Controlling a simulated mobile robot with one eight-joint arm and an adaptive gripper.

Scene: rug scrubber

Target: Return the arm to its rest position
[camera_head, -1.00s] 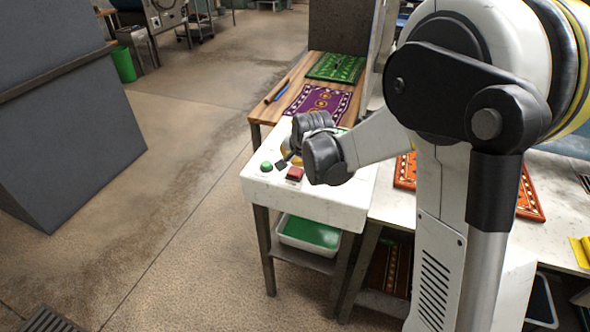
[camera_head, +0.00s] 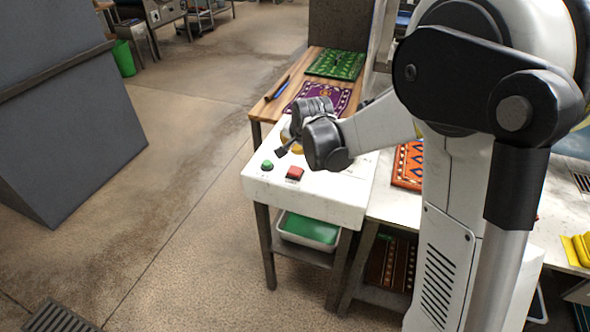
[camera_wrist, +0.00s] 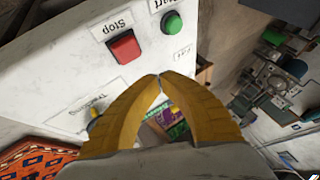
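My arm reaches from the right over a white control box in the head view. My gripper (camera_head: 281,152) hangs above the box, partly hidden behind my dark wrist. In the wrist view, its two yellow fingers (camera_wrist: 158,78) meet at their tips with nothing between them. The red Stop button (camera_head: 295,173) and green Start button (camera_head: 267,165) are on the box, apart from the gripper. In the wrist view, the Stop button (camera_wrist: 123,46) and Start button (camera_wrist: 171,23) lie beyond the fingertips.
The white control box (camera_head: 310,200) stands on dark legs. Behind it is a wooden table (camera_head: 272,108) with a purple rug (camera_head: 345,98) and a green rug (camera_head: 336,64). An orange rug (camera_head: 407,165) lies on the right counter. Open floor (camera_head: 190,190) is at left.

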